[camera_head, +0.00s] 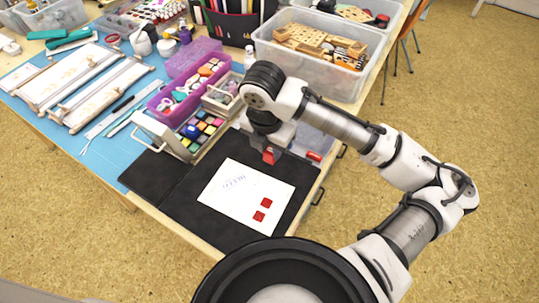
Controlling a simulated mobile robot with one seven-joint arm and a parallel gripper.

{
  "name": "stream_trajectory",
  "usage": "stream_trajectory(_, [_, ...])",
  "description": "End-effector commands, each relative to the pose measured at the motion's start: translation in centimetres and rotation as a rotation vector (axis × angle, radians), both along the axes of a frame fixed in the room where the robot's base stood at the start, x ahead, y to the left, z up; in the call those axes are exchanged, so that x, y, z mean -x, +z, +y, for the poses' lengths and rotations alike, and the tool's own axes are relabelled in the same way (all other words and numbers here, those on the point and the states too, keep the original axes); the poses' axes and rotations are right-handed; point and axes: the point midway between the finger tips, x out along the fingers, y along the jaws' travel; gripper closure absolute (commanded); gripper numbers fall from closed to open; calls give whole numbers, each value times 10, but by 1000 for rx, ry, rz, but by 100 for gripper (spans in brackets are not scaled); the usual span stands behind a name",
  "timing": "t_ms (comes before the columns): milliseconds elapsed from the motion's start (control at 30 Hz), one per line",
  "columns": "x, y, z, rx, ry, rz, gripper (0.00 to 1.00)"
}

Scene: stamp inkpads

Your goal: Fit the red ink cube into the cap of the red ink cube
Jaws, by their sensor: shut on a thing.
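My gripper (268,150) points down over the back edge of the black mat, just behind the white paper, and is shut on a small red thing (268,156). This looks like the red ink cube or its cap; it is too small to tell which. Another small red piece (314,156) lies to the right, near the clear plastic box, and could be the matching part. My wrist hides part of the area behind the gripper.
An ink pad tray (203,130) with several coloured cubes stands left of the gripper. A purple box (188,88) of supplies is behind it. A clear bin (300,65) of wooden stamps stands at the back right. The black mat (185,203) is clear around the paper.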

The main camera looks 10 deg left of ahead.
Motion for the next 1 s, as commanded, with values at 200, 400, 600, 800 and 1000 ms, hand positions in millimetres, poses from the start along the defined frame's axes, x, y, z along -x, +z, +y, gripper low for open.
stream_trajectory(200, [1, -30, 0, -1, -1, 3, 91])
stream_trajectory(400, [0, -37, 0, 0, 1, 0, 91])
stream_trajectory(600, [0, -39, 0, 0, 1, 1, 91])
stream_trajectory(800, [0, -41, 0, 0, 0, 1, 60])
stream_trajectory(1000, [0, -40, 0, 0, 0, 1, 53])
